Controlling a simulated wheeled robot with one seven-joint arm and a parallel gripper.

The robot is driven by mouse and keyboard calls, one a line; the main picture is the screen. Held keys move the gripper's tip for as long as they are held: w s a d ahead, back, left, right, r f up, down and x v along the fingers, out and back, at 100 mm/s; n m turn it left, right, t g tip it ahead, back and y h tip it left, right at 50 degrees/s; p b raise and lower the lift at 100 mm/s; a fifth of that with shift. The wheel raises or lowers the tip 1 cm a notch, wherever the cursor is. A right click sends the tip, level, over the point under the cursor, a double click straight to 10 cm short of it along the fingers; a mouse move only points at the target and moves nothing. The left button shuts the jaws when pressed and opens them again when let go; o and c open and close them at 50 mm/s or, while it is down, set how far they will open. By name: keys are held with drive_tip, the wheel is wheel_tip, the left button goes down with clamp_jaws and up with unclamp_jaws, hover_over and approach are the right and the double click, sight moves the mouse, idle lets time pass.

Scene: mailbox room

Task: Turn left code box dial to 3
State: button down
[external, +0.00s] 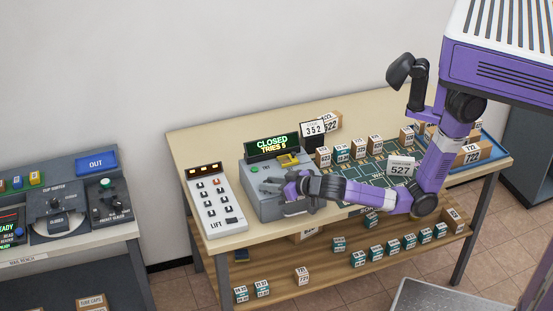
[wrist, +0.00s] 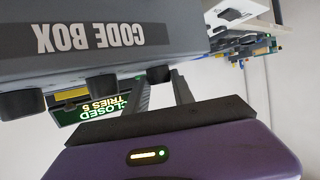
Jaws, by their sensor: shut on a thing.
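The grey code box (external: 262,208) stands on the table with a lit display (external: 272,146) reading CLOSED, TRIES 5. In the wrist view the code box (wrist: 60,55) is upside down, with several dark dials along its edge. The left dial (wrist: 158,74) is the rightmost one there. My gripper (wrist: 163,88) has a finger on each side of this dial and is shut on it. In the external view my gripper (external: 271,187) is at the box, and my wrist hides part of the dials. I cannot read the dial's number.
A white LIFT panel (external: 214,205) with buttons stands left of the box. A dark stand with a card reading 352 (external: 314,129) is behind it. Numbered parcels (external: 358,149) stand on the mat to the right, near my arm. Other parcels lie on the lower shelf (external: 330,262).

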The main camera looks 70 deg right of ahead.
drive_tip(key=shift+n+y, duration=0.6)
drive_tip(key=shift+y, duration=0.1)
drive_tip(key=c, duration=1.1)
unclamp_jaws()
drive_tip(key=shift+d, duration=0.1)
drive_tip(key=shift+b+v, duration=0.4)
drive_tip(key=shift+v, duration=3.5)
